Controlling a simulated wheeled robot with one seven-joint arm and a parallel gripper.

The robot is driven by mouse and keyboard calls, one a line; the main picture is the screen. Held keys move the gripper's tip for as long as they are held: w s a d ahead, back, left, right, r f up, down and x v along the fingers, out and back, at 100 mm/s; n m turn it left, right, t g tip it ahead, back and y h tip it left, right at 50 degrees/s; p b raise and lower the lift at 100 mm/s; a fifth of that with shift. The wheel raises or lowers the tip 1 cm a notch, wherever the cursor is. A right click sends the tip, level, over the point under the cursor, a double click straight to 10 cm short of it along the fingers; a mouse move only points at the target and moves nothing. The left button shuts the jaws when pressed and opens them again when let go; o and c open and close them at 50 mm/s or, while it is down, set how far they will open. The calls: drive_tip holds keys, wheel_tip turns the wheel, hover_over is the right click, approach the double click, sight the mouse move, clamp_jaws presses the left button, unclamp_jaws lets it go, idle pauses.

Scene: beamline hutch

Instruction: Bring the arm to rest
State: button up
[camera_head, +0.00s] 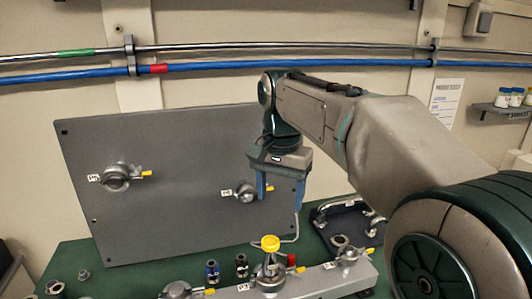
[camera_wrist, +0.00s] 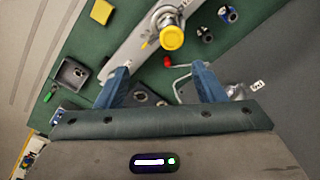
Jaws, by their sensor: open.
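My arm reaches in from the right in the head view and bends down at the wrist. My gripper (camera_head: 279,190) points downward with blue fingers, above the bench and in front of the grey upright panel (camera_head: 160,215). In the wrist view my gripper (camera_wrist: 160,82) has its two blue fingers spread apart with nothing between them. A yellow-capped fitting (camera_head: 270,245) stands on the grey rail below the fingers, apart from them. The fitting also shows in the wrist view (camera_wrist: 171,37).
The grey rail (camera_head: 240,293) carries several clamped fittings on the green bench (camera_head: 95,255). Small dark and blue fittings (camera_head: 212,272) stand behind it. A dark tray with a handle (camera_head: 350,222) lies right. Pipes (camera_head: 220,66) run along the wall; a shelf (camera_head: 500,110) holds jars.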

drive_tip(key=s+d+f+n+t, duration=0.1)
drive_tip(key=s+d+f+n, duration=0.1)
drive_tip(key=s+d+f, duration=0.4)
drive_tip(key=s+d+f+n+t, duration=0.2)
drive_tip(key=s+d+f, duration=0.4)
drive_tip(key=s, duration=0.5)
drive_tip(key=shift+s+f+n, duration=0.2)
drive_tip(key=shift+f+n, duration=0.3)
drive_tip(key=shift+f, duration=0.45)
